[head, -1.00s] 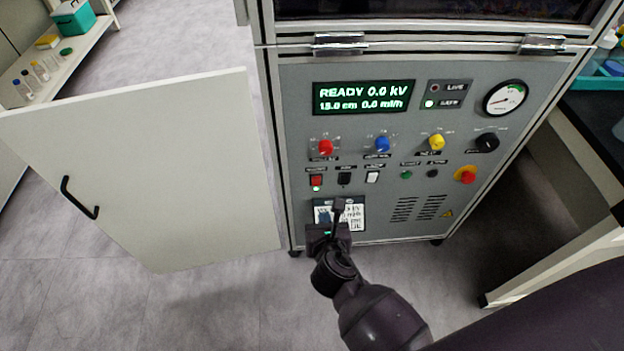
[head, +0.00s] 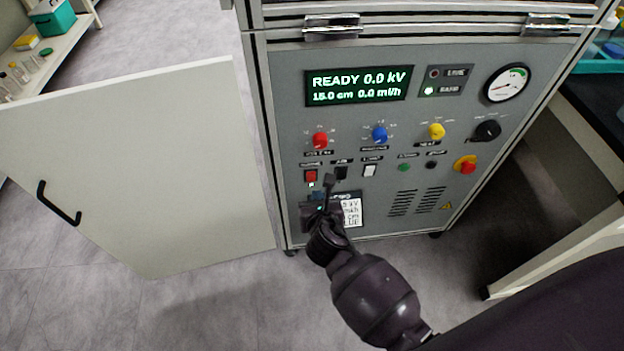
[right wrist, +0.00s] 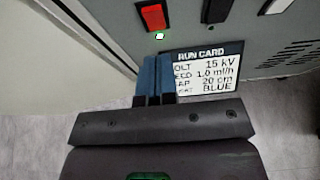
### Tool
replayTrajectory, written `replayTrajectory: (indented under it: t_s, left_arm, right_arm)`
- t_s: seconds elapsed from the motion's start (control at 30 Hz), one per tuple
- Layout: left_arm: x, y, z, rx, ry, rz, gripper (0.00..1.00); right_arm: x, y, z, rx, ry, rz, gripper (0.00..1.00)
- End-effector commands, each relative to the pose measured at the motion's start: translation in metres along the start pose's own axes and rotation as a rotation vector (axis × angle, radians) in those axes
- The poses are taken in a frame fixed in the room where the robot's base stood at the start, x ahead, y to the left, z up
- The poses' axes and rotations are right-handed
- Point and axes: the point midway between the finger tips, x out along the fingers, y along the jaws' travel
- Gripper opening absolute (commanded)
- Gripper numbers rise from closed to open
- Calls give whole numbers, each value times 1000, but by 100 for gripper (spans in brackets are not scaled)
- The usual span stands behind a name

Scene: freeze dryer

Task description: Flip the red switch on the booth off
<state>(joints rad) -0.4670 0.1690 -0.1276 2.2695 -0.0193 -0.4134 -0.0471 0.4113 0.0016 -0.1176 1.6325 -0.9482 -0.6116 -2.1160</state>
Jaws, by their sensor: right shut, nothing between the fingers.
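The red switch (head: 311,176) is a small rocker at the left of a row of switches on the grey control panel (head: 285,110). A green light glows just under it. In the right wrist view the red switch (right wrist: 153,17) is at the top, with its lit green light below. My right gripper (head: 328,182) is shut and empty, just below and to the right of the red switch in the head view. Its blue-tipped fingers (right wrist: 153,75) sit below the switch in the wrist view, apart from it in the picture. My left gripper is out of view.
A black switch (head: 341,172) and a white switch (head: 369,170) stand right of the red one. A run card (head: 352,210) is partly hidden behind my gripper. An open white door (head: 130,170) stands left of the panel. Knobs and a red-and-yellow button (head: 466,165) are nearby.

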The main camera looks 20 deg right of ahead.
Motion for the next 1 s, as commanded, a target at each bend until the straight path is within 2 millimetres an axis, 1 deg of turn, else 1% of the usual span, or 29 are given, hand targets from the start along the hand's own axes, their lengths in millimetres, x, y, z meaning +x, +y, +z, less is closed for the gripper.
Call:
replayTrajectory:
  t_s: [0.03,0.13,0.23,0.4,0.6,0.9,1.0]
  left_arm:
    - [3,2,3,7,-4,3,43]
    - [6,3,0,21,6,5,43]
    - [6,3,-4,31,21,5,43]
    - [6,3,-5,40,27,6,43]
    - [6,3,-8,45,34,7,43]
    - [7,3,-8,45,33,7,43]
    - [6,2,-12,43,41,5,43]
  right_arm:
    - [9,0,-6,-2,7,-1,0]
    - [24,0,-6,0,8,-1,0]
    - [36,0,5,2,3,-1,0]
    - [50,0,15,0,2,-1,0]
    - [56,0,21,1,0,0,0]
    - [56,0,22,1,-1,0,0]
    - [57,0,25,0,-3,1,0]
